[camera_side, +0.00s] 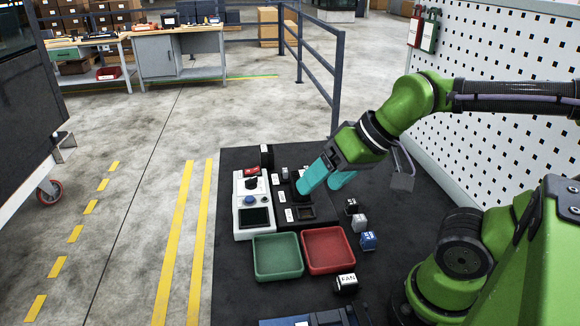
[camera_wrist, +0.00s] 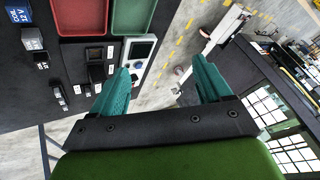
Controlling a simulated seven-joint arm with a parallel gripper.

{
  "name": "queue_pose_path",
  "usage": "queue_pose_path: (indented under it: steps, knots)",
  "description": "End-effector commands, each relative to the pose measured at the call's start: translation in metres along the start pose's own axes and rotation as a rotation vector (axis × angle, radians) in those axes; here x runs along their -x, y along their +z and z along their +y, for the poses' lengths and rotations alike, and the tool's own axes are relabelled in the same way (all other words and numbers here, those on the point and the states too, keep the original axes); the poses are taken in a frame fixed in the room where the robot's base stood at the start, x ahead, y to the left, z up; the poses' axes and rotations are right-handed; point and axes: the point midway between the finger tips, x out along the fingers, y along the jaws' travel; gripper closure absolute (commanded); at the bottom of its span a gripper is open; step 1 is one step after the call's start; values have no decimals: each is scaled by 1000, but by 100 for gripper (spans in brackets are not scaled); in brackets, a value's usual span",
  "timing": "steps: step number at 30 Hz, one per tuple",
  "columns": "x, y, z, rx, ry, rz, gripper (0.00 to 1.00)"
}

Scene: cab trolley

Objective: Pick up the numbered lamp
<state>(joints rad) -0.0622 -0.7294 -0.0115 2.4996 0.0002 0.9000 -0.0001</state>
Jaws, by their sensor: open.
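My gripper (camera_side: 327,184) has two teal fingers, spread apart and empty, above the black socket panel (camera_side: 318,222) in the side view. In the wrist view the open gripper (camera_wrist: 160,72) has nothing between its fingertips. Small blocks lie right of the panel: a black one (camera_side: 351,206), a white-grey one (camera_side: 359,222) and a blue one (camera_side: 368,241). The blue block also shows in the wrist view (camera_wrist: 18,14), with "12 V" lettering. A block marked FAN (camera_side: 346,284) lies nearer the front. I cannot tell which piece is the numbered lamp; no number on a lamp is readable.
A green tray (camera_side: 278,257) and a red tray (camera_side: 328,250) sit side by side in front of the panel. A white control box (camera_side: 253,221) with a screen and blue button adjoins the panel's left. A perforated white wall (camera_side: 500,90) stands at right.

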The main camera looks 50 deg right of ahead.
Motion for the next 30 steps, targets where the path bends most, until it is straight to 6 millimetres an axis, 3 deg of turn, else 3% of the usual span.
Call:
queue_pose_path:
  steps: [3,7,11,15,19,23,30]
  knots:
    - [-17,5,-7,27,-38,-106,22]
    - [-46,-4,3,14,-1,-209,22]
    - [-80,-21,26,-30,127,-255,22]
    - [-109,-50,63,-84,325,-210,22]
    - [-114,-87,97,-143,493,-90,22]
    - [-101,-124,131,-246,599,51,22]
    - [-103,-129,137,-320,601,97,22]
